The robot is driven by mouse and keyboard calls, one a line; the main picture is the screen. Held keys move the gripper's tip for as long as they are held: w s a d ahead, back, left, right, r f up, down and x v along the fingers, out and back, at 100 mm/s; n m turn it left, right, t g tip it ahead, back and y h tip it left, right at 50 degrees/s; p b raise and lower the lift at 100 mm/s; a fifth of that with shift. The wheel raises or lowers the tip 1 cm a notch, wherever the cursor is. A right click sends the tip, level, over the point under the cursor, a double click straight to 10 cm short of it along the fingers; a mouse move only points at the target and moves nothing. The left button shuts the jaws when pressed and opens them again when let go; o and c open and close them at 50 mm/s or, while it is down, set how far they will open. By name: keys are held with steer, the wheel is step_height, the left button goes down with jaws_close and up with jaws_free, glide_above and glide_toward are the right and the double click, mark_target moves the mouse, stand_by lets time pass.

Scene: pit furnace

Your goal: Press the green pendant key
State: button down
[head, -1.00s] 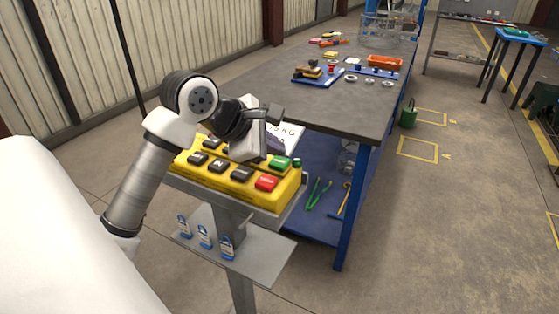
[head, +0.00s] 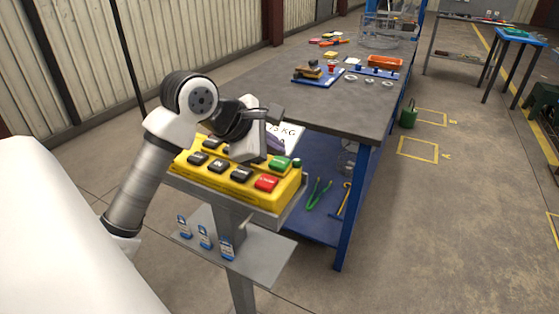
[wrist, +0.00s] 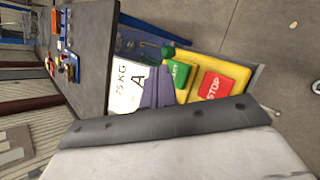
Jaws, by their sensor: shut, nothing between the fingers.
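The green key (head: 281,163) sits at the far right corner of the yellow pendant box (head: 228,187), beside the red STOP key (head: 266,183). My gripper (head: 276,148) is shut and empty, with its purple fingers just behind and left of the green key. In the wrist view, the purple fingertips (wrist: 168,88) overlap the edge of the green key (wrist: 180,73) and hide part of it. The red STOP key (wrist: 214,87) is clear of the fingers. I cannot tell whether the fingertips touch the green key.
Several black keys (head: 219,165) fill the rest of the pendant box. A white 75 KG label (head: 290,132) lies behind the fingers. A workbench (head: 330,95) with parts stands beyond.

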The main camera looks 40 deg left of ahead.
mark_target(275, 164)
steer(key=shift+f+b, duration=0.25)
steer(key=shift+b, duration=0.1)
steer(key=shift+f+b, duration=0.25)
steer(key=shift+b, duration=0.25)
steer(key=shift+f+b, duration=0.4)
steer(key=shift+b, duration=0.2)
stand_by(0.6)
steer(key=shift+r, duration=0.1)
stand_by(0.4)
steer(key=shift+r, duration=0.8)
steer(key=shift+p, duration=0.3)
steer(key=shift+r+p, duration=1.1)
steer(key=shift+r, duration=1.4)
